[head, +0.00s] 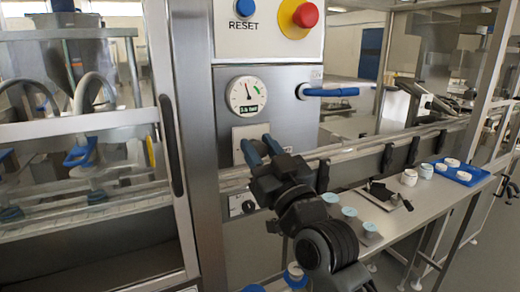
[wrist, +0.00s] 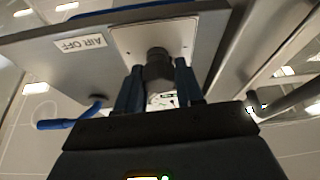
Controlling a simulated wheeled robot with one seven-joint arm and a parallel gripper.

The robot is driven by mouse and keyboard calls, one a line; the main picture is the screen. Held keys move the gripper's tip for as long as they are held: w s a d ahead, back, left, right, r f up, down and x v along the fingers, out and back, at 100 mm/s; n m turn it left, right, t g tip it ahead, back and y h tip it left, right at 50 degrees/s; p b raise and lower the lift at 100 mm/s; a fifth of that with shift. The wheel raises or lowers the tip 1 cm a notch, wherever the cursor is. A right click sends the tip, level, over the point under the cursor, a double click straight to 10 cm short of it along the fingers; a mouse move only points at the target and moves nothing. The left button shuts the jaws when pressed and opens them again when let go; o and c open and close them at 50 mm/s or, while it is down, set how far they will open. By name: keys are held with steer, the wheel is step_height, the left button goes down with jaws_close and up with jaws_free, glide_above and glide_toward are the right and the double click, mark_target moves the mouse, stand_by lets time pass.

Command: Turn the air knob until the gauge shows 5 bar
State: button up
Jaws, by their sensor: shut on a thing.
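The round white gauge (head: 247,94) is on the steel panel in the head view. Its thin needle points nearly straight up, a little left of a green band on the right of the dial. A small green readout under the dial seems to start with 3; its digits are too small to read surely. The dark air knob (wrist: 158,63) sticks out of a pale plate in the wrist view. My gripper (head: 259,146) is just below the gauge, its blue fingers shut on the knob from both sides. The gripper hides the knob in the head view.
A blue lever handle (head: 331,92) sticks out to the right of the gauge. A blue RESET button (head: 245,8) and a red stop button (head: 305,14) are above. A conveyor rail (head: 345,152) and a table with cups and a blue tray (head: 474,180) are at right.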

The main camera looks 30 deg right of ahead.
steer(key=shift+m, duration=0.3)
steer(key=shift+f+m+h+b, duration=0.1)
steer(key=shift+m+h+b, duration=0.75)
steer(key=shift+m, duration=0.35)
steer(key=m+h+b, duration=0.1)
steer(key=m+b, duration=0.2)
steer(key=m+h+b, duration=0.2)
steer(key=m+b, duration=0.1)
steer(key=b, duration=0.1)
steer(key=shift+f+g, duration=0.1)
steer(key=shift+g, duration=0.2)
steer(key=m+h+b, duration=0.1)
steer(key=m, duration=0.1)
steer(key=m+g+h+b, duration=0.1)
steer(key=m+b, duration=0.1)
steer(key=shift+d+m, duration=0.1)
steer(key=shift+m, duration=0.3)
steer(key=shift+d+r+m+g+h+b, duration=0.15)
steer(key=shift+m+g+h+b, duration=0.2)
steer(key=shift+m+b, duration=0.4)
steer(key=shift+r+m+g+h+b, duration=0.15)
steer(key=shift+m+g+b, duration=0.3)
steer(key=shift+m, duration=0.6)
steer(key=o, duration=1)
steer(key=shift+f, duration=0.15)
steer(key=shift+v, duration=3.9)
